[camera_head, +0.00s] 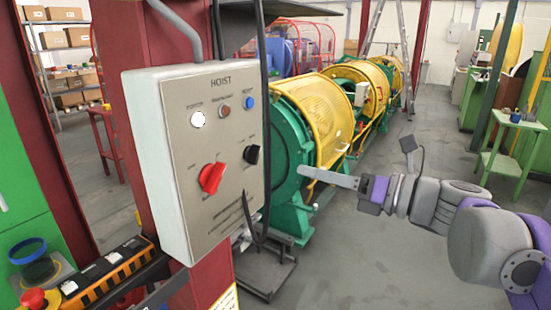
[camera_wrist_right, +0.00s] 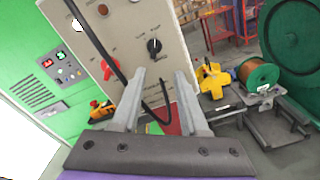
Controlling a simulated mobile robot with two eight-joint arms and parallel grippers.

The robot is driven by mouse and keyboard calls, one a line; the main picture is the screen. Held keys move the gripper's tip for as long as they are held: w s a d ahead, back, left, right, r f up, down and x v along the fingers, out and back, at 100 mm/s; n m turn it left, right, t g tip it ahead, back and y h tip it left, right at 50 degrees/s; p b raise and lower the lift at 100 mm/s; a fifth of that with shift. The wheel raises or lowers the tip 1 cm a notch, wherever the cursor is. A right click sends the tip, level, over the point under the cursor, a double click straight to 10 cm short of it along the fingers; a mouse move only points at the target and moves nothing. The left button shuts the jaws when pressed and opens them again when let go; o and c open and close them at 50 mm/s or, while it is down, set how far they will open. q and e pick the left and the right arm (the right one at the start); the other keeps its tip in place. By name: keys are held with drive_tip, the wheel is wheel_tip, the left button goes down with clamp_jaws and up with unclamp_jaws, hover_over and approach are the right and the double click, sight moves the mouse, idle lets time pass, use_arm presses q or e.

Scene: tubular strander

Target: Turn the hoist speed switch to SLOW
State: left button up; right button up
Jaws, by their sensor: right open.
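The grey hoist panel (camera_head: 222,110) is headed HOIST and hangs on a red column at left centre. It has a red rotary switch (camera_head: 211,178) and, to its right, a smaller black rotary switch (camera_head: 252,154). Their labels are too small to read, so I cannot tell which is the speed switch. In the right wrist view the black switch (camera_wrist_right: 154,46) is just beyond my fingertips, with the red switch (camera_wrist_right: 106,68) to its left. My right gripper (camera_head: 303,173) is open and empty, right of the panel and apart from it. My left gripper is not in view.
A black cable (camera_wrist_right: 93,36) hangs across the panel front near my right fingers. An orange-black control box (camera_head: 106,267) with a red button lies below left. The green and yellow strander (camera_head: 312,112) stands behind the panel. Open floor (camera_head: 375,255) lies to the right.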

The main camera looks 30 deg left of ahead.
sight(258, 156)
drive_tip(key=a, duration=1)
drive_tip(key=shift+a+r, duration=0.4)
clamp_jaws()
